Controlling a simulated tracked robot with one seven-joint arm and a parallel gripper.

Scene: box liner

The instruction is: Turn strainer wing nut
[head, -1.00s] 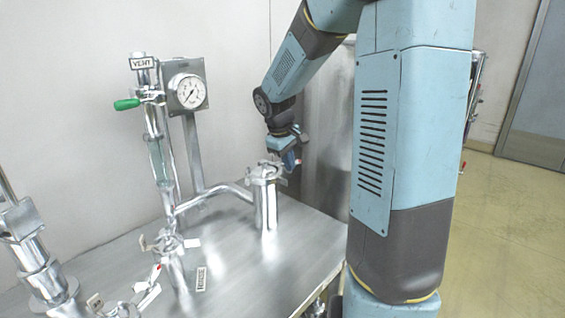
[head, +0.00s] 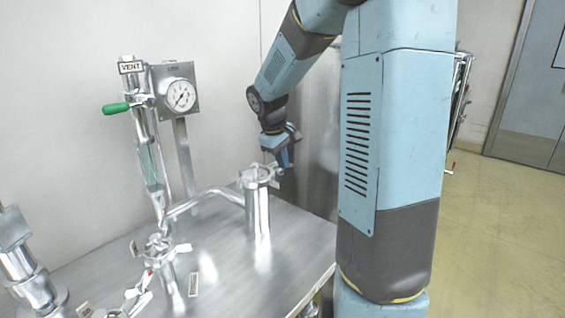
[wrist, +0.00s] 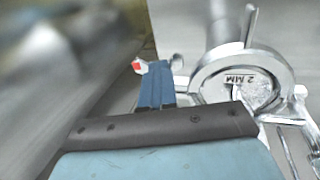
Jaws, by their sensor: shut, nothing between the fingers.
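The strainer (head: 257,210) is an upright shiny steel cylinder on the bench, with a clamp ring around its top. In the wrist view the ring (wrist: 207,75) surrounds a lid marked "2 MM" (wrist: 239,78). Metal clamp parts (wrist: 293,108) stick out at the ring's right side. A small silver piece (wrist: 178,64) shows at its left, close to my fingers; I cannot tell which part is the wing nut. My gripper (head: 286,163) is at the right of the strainer top, shut and empty. It also shows in the wrist view (wrist: 150,72); contact is unclear.
A pipe (head: 205,197) joins the strainer on its left. A gauge (head: 180,94) and a vent pipe with a green handle (head: 117,108) stand behind it. Another clamped fitting (head: 162,247) stands front left.

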